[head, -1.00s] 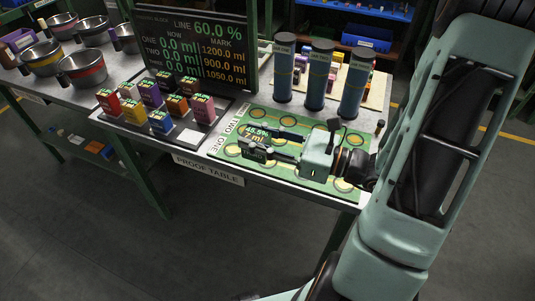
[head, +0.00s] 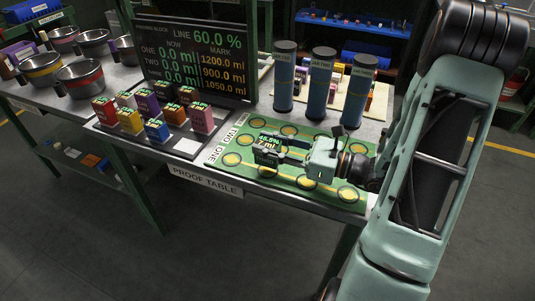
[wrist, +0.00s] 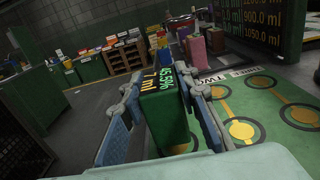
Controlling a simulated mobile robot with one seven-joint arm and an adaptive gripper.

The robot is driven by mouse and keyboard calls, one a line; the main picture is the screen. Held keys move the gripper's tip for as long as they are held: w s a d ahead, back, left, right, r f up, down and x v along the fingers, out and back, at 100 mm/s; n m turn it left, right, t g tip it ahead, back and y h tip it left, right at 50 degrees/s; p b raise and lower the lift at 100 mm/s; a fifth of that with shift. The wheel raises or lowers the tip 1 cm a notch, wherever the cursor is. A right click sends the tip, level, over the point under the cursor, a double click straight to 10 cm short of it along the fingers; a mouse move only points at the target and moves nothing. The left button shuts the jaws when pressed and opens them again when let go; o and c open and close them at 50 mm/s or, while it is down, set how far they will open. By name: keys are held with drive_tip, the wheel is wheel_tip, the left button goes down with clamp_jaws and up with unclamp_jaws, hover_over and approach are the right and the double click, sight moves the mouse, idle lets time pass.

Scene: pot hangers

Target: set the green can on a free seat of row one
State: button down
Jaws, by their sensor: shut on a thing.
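The green can (head: 266,153) is a small dark green block with a lit face reading 45.5% and 7 ml. My gripper (head: 278,149) is shut on it and holds it upright over the green mat (head: 215,168). In the wrist view the can (wrist: 163,122) sits between both finger pads. The mat has rows of yellow round seats and a label reading TWO and ONE at its left edge. The front row, beside ONE, shows seats (head: 305,182) with nothing on them. My gripper hides part of the row behind. I cannot tell the can's height above the mat.
Three tall blue cylinders (head: 321,85) stand behind the mat. A tray (head: 187,148) of several coloured blocks lies to the left, with a dark readout board (head: 195,60) behind it. Several metal pots (head: 80,78) stand farther left.

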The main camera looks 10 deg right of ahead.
drive_tip(key=shift+f, duration=1.45)
drive_tip(key=shift+f+b, duration=0.2)
drive_tip(key=shift+b, duration=0.1)
drive_tip(key=c, duration=1.5)
unclamp_jaws()
drive_tip(key=shift+r, duration=0.15)
drive_tip(key=shift+s+d, duration=0.1)
drive_tip(key=shift+d, duration=0.1)
drive_tip(key=p+v, duration=0.1)
drive_tip(key=v, duration=1)
drive_tip(key=shift+s+d, duration=0.25)
